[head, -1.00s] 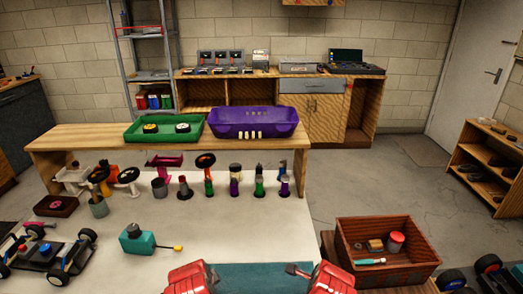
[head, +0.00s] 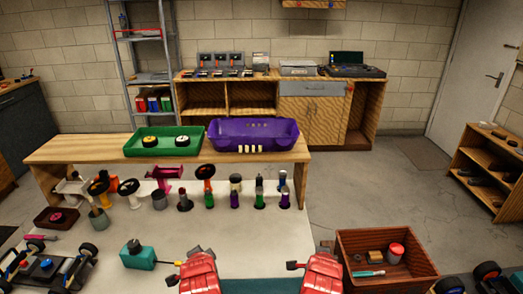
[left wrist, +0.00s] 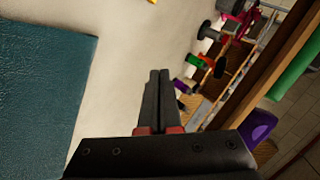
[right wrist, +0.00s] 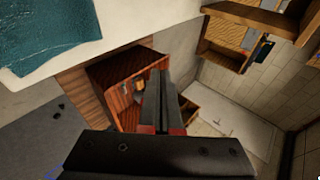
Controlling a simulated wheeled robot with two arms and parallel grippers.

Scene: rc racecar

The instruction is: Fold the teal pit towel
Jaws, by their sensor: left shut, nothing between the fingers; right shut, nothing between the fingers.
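The teal pit towel (head: 260,287) lies on the pale table top at the bottom edge of the head view, between my two grippers, and is mostly cut off there. It lies flat at the left of the left wrist view (left wrist: 45,90). Its wrinkled edge shows at the upper left of the right wrist view (right wrist: 85,28). My left gripper (left wrist: 157,78) is shut and empty, beside the towel and apart from it. My right gripper (right wrist: 163,78) is shut and empty, with the towel off to its left in its wrist view. Whether the towel is folded is hidden.
A brown crate (head: 345,245) with small parts stands to the right. Several small stands line the table's back, before a raised shelf (head: 70,150) with green (head: 130,148) and purple (head: 250,130) trays.

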